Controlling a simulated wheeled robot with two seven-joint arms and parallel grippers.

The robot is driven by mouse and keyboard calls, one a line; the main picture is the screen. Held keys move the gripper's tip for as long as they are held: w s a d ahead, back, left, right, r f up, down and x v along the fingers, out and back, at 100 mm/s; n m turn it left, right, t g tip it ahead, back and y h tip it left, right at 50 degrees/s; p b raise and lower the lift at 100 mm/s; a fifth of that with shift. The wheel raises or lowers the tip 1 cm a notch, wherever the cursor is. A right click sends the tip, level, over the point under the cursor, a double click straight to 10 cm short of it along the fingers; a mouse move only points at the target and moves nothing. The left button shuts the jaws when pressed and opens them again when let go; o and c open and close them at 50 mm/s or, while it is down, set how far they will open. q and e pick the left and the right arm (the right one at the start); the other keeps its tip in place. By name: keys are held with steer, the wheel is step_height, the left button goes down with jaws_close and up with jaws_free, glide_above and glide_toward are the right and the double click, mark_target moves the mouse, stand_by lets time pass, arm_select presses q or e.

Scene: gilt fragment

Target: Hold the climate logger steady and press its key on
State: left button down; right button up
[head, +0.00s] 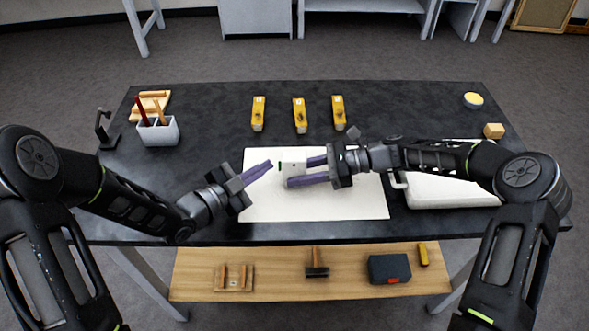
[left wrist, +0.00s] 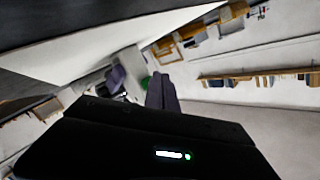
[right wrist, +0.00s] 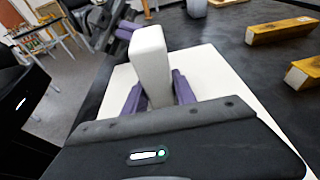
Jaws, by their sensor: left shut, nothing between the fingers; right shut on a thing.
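The climate logger (head: 290,166) is a small white box with a green spot, apparently its key, on the end facing my left gripper. My right gripper (head: 306,170) is shut on it and holds it over the white mat (head: 330,207). In the right wrist view the logger (right wrist: 150,62) stands up between the purple fingers. My left gripper (head: 270,165) is shut and empty, its tips just short of the green end. In the left wrist view the green key (left wrist: 146,83) shows beside my left fingertips (left wrist: 162,88); contact cannot be told.
Three yellow blocks (head: 299,115) stand at the back of the dark table (head: 215,105). A grey cup with pens (head: 158,131) is at the left. A white tray (head: 450,192) lies under my right arm. A wooden block (head: 493,130) and a yellow-topped dish (head: 473,100) are at the right.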

arm_select(q)
steer(key=shift+d, duration=0.2)
steer(key=shift+d, duration=0.35)
stand_by(0.5)
steer(key=shift+a, duration=0.8)
steer(key=shift+a, duration=0.1)
steer(key=shift+a, duration=2.9)
arm_select(e)
steer(key=o, duration=1.1)
steer(key=shift+c, duration=0.2)
